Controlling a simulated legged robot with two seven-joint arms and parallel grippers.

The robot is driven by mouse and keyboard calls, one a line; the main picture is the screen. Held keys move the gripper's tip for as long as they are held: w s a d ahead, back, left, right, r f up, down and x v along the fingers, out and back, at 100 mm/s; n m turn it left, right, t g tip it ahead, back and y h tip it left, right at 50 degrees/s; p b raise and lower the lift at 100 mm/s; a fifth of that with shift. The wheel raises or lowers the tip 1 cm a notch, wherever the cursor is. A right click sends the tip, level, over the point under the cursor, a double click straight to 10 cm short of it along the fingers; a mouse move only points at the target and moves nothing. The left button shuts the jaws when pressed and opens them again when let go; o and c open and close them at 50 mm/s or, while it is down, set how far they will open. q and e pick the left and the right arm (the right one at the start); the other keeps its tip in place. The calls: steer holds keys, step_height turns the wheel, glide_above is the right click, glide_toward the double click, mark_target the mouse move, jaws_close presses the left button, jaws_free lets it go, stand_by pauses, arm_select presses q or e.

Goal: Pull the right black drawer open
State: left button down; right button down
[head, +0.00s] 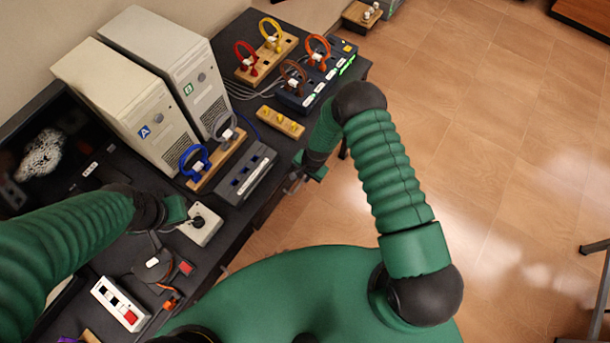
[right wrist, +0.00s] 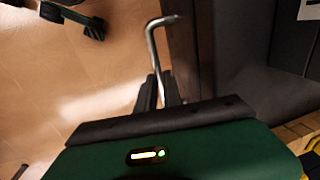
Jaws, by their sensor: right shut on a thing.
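My right gripper (head: 298,182) is at the front edge of the black desk (head: 262,208). In the right wrist view my right gripper (right wrist: 160,92) is shut on a bent metal handle (right wrist: 152,45), which rises between its fingers and bends right toward a dark front (right wrist: 180,45). The right drawer's outline is not clear in either view, so I cannot tell how far it is out. My left gripper (head: 174,210) is over the desk, close to a white box with a black knob (head: 203,222); its fingers are not clear.
Two beige computer towers (head: 130,105) stand at the back of the desk. A grey socket block (head: 247,172) and wooden cable boards (head: 268,58) sit near its front and far end. The wooden floor (head: 480,130) to the right is mostly clear.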

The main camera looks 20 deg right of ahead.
steer(key=shift+s, duration=0.15)
stand_by(0.7)
